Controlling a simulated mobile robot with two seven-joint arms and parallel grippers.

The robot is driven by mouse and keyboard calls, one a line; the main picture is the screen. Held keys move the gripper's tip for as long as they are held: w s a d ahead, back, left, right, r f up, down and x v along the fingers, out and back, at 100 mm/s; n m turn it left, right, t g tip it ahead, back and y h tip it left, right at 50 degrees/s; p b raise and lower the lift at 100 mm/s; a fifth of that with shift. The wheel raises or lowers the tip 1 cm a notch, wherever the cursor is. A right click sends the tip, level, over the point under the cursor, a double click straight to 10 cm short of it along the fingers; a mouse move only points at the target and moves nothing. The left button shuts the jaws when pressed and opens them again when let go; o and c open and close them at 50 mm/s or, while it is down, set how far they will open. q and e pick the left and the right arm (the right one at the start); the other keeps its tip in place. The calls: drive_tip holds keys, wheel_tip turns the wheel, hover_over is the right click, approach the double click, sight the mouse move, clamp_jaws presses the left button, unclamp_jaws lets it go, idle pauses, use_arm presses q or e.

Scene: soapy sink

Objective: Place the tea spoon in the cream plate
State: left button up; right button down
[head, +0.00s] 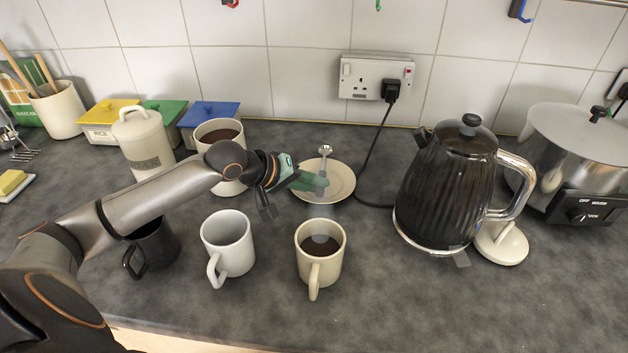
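The cream plate (342,188) lies on the dark worktop near the back wall, behind the mugs. The tea spoon (325,151) shows over the plate, its bowl towards the plate's back rim and its handle running towards me. My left gripper (306,182) reaches in from the left, with its greenish fingertips over the plate at the spoon's handle. The fingers overlap the handle, so I cannot tell whether they grip it or whether the spoon rests on the plate. My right gripper is out of view.
A cream mug of dark drink (306,262), a white mug (238,256) and a black mug (160,246) stand in front. Another filled mug (228,188) stands behind my arm. The black kettle (440,190) is right of the plate, with a power cable (372,160) between.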

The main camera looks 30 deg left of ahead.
use_arm(q)
drive_tip(key=o, duration=0.4)
drive_tip(key=shift+o, duration=0.3)
drive_tip(key=shift+f, duration=0.15)
drive_tip(key=shift+s, duration=0.1)
drive_tip(key=v, duration=0.6)
drive_tip(key=shift+r, duration=0.75)
drive_tip(key=shift+p+v, duration=0.9)
drive_tip(key=shift+v, duration=2.05)
